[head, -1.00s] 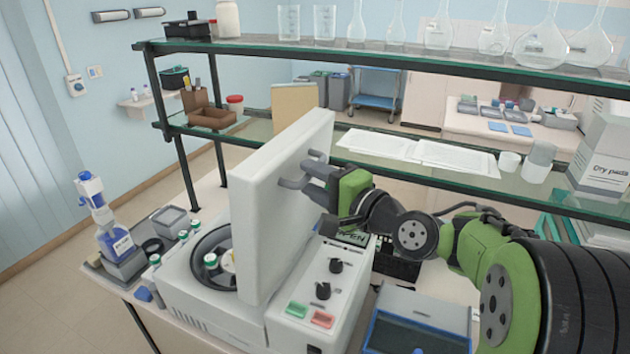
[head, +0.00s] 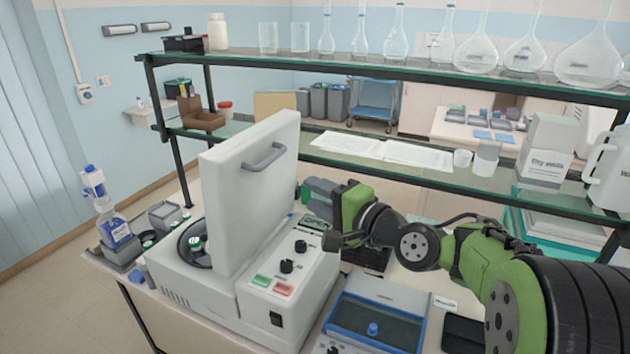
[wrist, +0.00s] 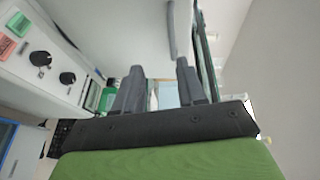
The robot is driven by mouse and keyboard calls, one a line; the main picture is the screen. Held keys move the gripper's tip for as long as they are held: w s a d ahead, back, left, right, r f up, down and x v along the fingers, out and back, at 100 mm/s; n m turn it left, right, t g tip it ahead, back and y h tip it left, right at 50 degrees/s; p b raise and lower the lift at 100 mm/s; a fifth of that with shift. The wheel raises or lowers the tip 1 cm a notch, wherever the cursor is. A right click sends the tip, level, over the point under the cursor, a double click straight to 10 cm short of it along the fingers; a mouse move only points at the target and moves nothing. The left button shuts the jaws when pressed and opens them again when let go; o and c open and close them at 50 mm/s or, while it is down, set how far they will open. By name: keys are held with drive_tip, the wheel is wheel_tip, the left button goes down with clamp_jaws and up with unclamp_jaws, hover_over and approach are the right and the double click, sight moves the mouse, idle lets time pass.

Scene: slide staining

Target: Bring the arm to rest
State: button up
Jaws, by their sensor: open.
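My gripper (head: 318,203) is open and empty, just right of the raised lid of the white centrifuge. In the wrist view its two fingers (wrist: 160,85) stand apart with nothing between them. The centrifuge lid (head: 245,190) stands upright with a grey handle (head: 264,157) on its right face. The handle is apart from my gripper. The rotor bowl (head: 190,245) is partly hidden behind the lid and holds a white-capped tube. The control panel (head: 290,262) has knobs and green and red buttons.
A glass shelf (head: 400,170) with papers and a box runs behind my arm. Glass flasks (head: 395,35) stand on the upper shelf. A blue-framed device (head: 375,322) sits below my arm. A blue-labelled bottle (head: 113,228) stands at the left.

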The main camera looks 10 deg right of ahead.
drive_tip(key=s+a+f+n+g+h+b, duration=0.1)
drive_tip(key=s+f+n+g+h, duration=0.2)
drive_tip(key=s, duration=0.4)
drive_tip(key=s+f+n+g+h+b, duration=0.1)
drive_tip(key=s+f+n+g+h, duration=0.1)
drive_tip(key=s+f+n, duration=0.4)
drive_tip(key=s+d+f+g+h+b, duration=0.1)
drive_tip(key=s+d+f+h, duration=0.1)
drive_tip(key=s, duration=0.6)
drive_tip(key=s+d+f+n+g+h, duration=0.1)
drive_tip(key=s+d+f, duration=0.3)
drive_tip(key=s, duration=0.5)
drive_tip(key=shift+d+f+g+h+b, duration=0.35)
drive_tip(key=shift+d+g+h, duration=0.3)
drive_tip(key=shift+g+h, duration=0.15)
drive_tip(key=shift+s, duration=0.1)
